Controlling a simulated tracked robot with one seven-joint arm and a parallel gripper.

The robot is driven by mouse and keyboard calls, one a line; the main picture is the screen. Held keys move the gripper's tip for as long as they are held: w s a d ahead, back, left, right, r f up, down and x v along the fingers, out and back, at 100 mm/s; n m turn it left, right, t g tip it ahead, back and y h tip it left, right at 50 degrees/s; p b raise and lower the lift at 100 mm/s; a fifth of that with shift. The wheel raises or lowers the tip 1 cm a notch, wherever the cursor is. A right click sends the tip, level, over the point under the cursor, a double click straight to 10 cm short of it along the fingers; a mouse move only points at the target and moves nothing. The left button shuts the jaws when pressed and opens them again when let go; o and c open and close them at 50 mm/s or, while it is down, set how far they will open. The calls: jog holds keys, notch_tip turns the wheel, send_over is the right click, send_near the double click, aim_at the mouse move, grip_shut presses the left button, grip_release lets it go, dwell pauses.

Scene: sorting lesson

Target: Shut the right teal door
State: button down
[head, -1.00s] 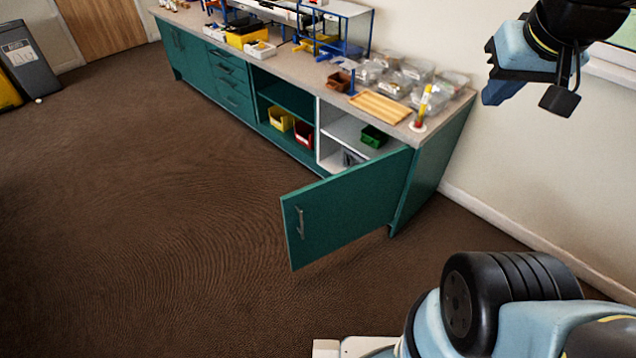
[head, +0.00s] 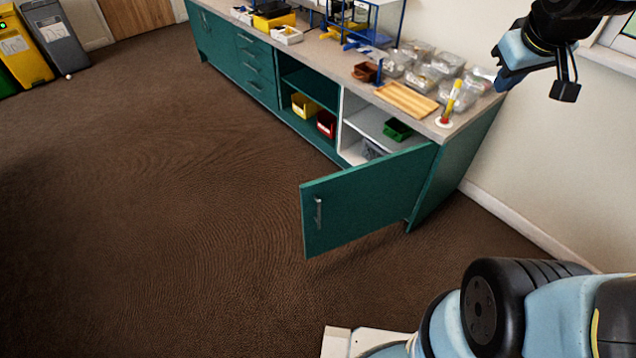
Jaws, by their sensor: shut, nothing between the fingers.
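The right teal door (head: 370,200) stands wide open at the right end of the teal cabinet, swung out over the floor. Its upright metal handle (head: 319,213) is near its free edge. The white-lined compartment behind it is exposed, with a green bin (head: 397,130) on its shelf and a grey item lower down, partly hidden by the door. My gripper (head: 565,92) hangs at the upper right, in front of the wall, shut and empty. It is well apart from the door.
The worktop holds a wooden tray (head: 406,100), clear bags of parts (head: 422,78) and a red-yellow stick on a white base (head: 449,108). An open bay holds yellow (head: 305,106) and red (head: 326,124) bins. Bins (head: 58,43) stand far left.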

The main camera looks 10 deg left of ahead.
jog(key=w+a+f+n, duration=0.5)
jog(key=w+f+n, duration=0.1)
jog(key=w+f, duration=0.35)
jog(key=n+g+y, duration=0.4)
jog(key=n+y, duration=0.4)
jog(key=n, duration=0.5)
send_near(310, 197)
jog(key=x, duration=0.3)
jog(key=shift+a+f, duration=0.25)
jog(key=shift+a, duration=0.1)
jog(key=shift+a+f, duration=0.25)
jog(key=shift+f, duration=0.1)
